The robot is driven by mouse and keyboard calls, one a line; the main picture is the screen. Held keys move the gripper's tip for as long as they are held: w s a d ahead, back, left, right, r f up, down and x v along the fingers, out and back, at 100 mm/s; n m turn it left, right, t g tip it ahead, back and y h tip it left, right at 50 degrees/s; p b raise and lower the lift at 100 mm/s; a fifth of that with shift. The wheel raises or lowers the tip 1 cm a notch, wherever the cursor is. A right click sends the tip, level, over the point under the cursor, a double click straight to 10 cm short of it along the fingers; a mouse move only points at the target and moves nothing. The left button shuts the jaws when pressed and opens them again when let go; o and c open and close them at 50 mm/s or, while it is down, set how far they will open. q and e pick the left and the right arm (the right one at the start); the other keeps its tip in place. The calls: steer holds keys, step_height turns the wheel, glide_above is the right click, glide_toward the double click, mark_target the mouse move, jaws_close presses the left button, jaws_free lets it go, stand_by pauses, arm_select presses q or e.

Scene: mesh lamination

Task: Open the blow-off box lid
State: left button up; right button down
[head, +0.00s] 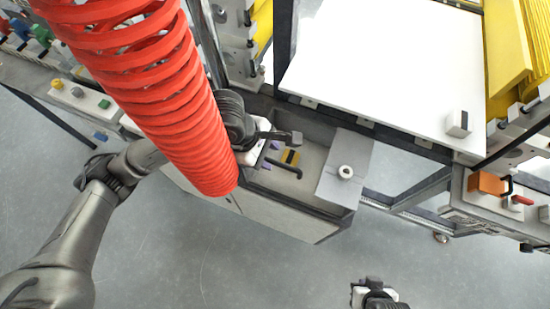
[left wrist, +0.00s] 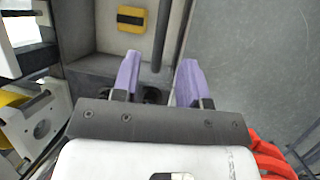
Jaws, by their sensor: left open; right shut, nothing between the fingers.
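The grey blow-off box (head: 270,209) stands below the white table in the head view. Its left part is open from above, showing a yellow-and-black block (head: 290,157) inside. A flat grey panel with a round white knob (head: 345,172) covers its right part; I cannot tell for sure whether this is the lid. My left gripper (head: 271,152) is open over the box's left part. In the left wrist view its purple fingers (left wrist: 158,62) are apart, with a dark bar (left wrist: 164,40) beyond the gap; contact is unclear. My right gripper (head: 373,284) is shut and empty, away from the box.
A red coiled hose (head: 150,90) hangs in front of my left arm and hides part of the box's surroundings. A white tabletop (head: 385,70) lies behind the box. The floor in front is clear.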

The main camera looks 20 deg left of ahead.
mark_target(277, 163)
arm_select(q)
steer(key=shift+x, duration=2.25)
steer(key=shift+c, duration=0.5)
jaws_close()
